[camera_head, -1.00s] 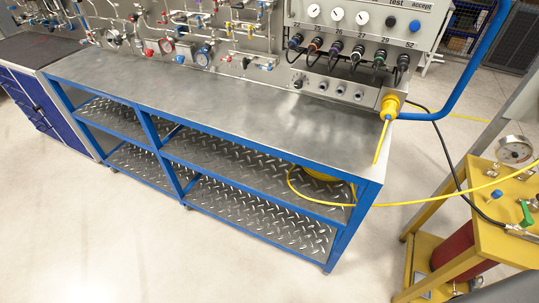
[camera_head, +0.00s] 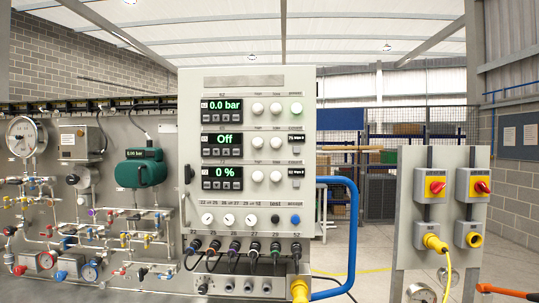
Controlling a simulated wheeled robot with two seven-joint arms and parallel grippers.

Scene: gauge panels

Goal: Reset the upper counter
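A light grey control panel (camera_head: 306,85) stands upright in the middle of the view. Its top display (camera_head: 223,105) reads 0.0 bar in green, with small buttons under it. The middle display (camera_head: 223,139) reads Off and the lower display (camera_head: 223,171) reads 0 %. Two small black units sit at the panel's right side, an upper one (camera_head: 297,137) and a lower one (camera_head: 296,171); their text is too small to read surely. I cannot tell which of these the task calls the upper counter. Neither of my grippers is in view.
Several round white buttons (camera_head: 257,108) sit right of the displays. Small dials (camera_head: 207,218) and black cable plugs (camera_head: 213,247) are below. A blue rail (camera_head: 352,230) projects at the panel's lower right. A grey board (camera_head: 431,165) with red-and-yellow switches stands farther right. Pipes and gauges (camera_head: 22,137) fill the left.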

